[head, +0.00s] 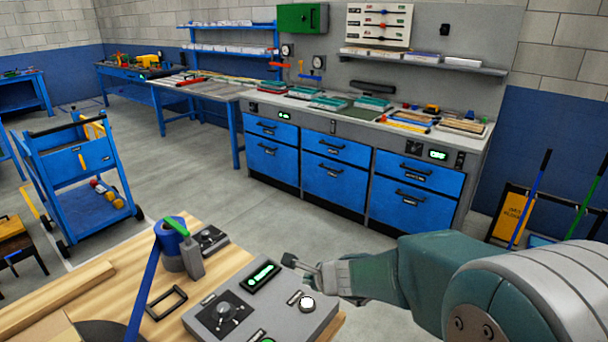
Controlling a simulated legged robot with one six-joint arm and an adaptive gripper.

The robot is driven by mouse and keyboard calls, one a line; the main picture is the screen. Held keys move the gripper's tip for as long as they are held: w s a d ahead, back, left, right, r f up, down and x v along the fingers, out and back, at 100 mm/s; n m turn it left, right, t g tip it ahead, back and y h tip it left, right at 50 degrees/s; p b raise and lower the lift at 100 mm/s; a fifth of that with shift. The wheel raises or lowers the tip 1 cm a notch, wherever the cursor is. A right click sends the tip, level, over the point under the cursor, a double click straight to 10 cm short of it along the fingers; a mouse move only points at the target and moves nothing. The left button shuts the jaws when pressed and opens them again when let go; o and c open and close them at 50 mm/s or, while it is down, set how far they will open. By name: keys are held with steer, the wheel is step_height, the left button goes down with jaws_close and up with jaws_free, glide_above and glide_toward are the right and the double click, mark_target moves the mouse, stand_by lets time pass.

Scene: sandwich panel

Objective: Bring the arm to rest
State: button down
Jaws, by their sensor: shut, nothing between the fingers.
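My arm reaches in from the right edge, its teal and grey links lying low across the lower right. My gripper (292,263) is at its left end, shut and empty. In the picture it sits at the upper right edge of a grey control panel (236,336), close to the green-lit display and above a round white button. I cannot tell whether the fingers touch the panel or hover over it. The panel also carries a black dial (224,312) and rests on a light wooden bench top (105,291).
Blue drawer cabinets (334,178) line the back. A blue cart (77,165) stands left. Grey floor between is clear.

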steer(key=s+r+n+y, duration=0.1)
steer(key=s+r+n, duration=0.5)
steer(key=r, duration=0.1)
steer(key=s+d+r+n+g+h, duration=0.1)
steer(key=s+d+r+n+h, duration=0.1)
steer(key=s+d+n, duration=0.4)
steer(key=s+d+r+n+g+h, duration=0.1)
steer(key=s+d+n+h, duration=0.3)
steer(key=s, duration=0.9)
steer(key=d+r+n, duration=0.1)
steer(key=d+n, duration=0.2)
steer(key=d, duration=0.1)
steer(key=shift+r+n, duration=0.3)
